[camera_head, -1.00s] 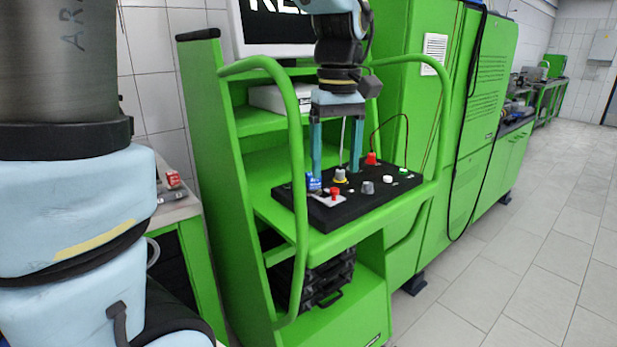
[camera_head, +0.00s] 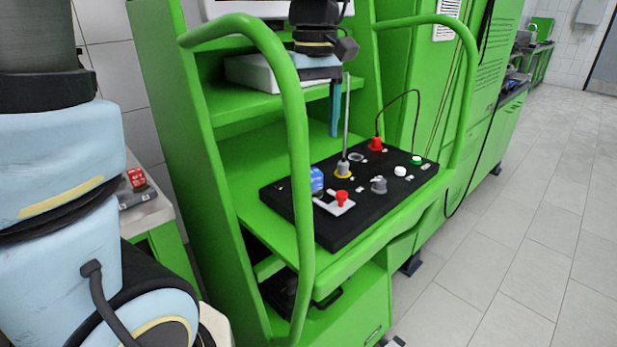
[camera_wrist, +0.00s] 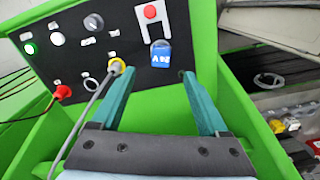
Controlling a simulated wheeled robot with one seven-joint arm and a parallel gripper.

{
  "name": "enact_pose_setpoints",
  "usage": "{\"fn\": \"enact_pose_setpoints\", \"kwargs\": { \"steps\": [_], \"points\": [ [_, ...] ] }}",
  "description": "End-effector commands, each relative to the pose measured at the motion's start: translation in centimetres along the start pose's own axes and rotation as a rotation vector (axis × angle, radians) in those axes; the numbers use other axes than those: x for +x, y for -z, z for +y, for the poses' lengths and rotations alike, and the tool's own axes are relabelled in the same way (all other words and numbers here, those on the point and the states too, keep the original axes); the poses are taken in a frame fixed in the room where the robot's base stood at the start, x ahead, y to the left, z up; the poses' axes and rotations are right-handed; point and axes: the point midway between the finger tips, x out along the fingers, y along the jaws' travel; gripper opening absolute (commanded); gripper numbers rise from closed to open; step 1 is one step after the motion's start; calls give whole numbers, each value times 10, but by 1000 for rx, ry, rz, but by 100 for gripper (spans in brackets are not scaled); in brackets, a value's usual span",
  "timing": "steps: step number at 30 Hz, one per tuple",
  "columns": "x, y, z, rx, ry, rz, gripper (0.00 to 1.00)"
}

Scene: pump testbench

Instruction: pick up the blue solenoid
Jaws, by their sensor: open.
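The blue solenoid (camera_head: 317,178) sits on the left part of the black panel (camera_head: 338,235), beside a white plate with a red knob (camera_head: 341,198). In the wrist view the solenoid (camera_wrist: 161,55) lies just beyond my fingertips, near the middle between them. My gripper (camera_wrist: 158,74) is open, with two teal fingers apart and nothing between them. In the head view only one finger of my gripper (camera_head: 335,110) shows clearly, raised above the back of the panel. The solenoid stands clear of the fingers.
A grey cable rises from a yellow-ringed plug (camera_head: 343,169) close to the solenoid, and passes by my left finger in the wrist view. A red plug (camera_head: 376,144) with a thin cable stands farther back. Green curved rails (camera_head: 297,150) flank the panel.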

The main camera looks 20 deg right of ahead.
Motion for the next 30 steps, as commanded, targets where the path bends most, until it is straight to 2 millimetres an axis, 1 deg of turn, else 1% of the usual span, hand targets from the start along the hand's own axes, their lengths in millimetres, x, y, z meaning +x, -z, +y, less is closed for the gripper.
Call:
{"fn": "enact_pose_setpoints", "kwargs": {
  "steps": [6, 9, 14, 21, 25, 30],
  "points": [
    [34, 0, -1, 0, 4, -3, 78],
    [44, 0, -1, 0, 4, -3, 78],
    [54, 1, -1, -1, 4, -3, 78],
    [88, 5, -3, -1, 5, -4, 78],
    [99, 5, -3, -1, 3, -3, 78],
    [101, 5, -2, -1, 1, -1, 78]
  ]
}}
